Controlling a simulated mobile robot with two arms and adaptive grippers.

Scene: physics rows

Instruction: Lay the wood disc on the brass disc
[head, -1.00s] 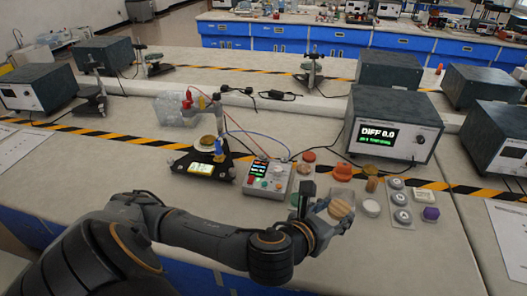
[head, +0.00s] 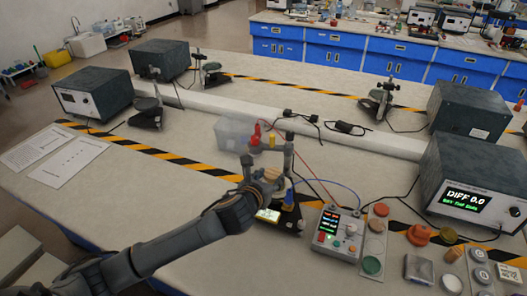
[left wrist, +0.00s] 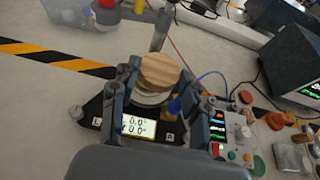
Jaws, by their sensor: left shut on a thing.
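The wood disc (left wrist: 158,70) is round with pale and darker stripes. In the left wrist view it sits between the two fingers of my left gripper (left wrist: 152,84), which is shut on it. In the head view my left gripper (head: 268,180) is over the black stand (head: 291,224). The disc is above a pale round plate (left wrist: 150,98) on that stand, and I cannot tell whether it touches anything below. The brass disc is hidden under the wood disc and the gripper. My right gripper is not in view.
A post with red and yellow parts (head: 256,135) rises close behind the gripper. A clear box (head: 232,132) stands behind it. A control box (head: 339,234) with wires is at the right, then several discs and small blocks. The table left of the stand is clear.

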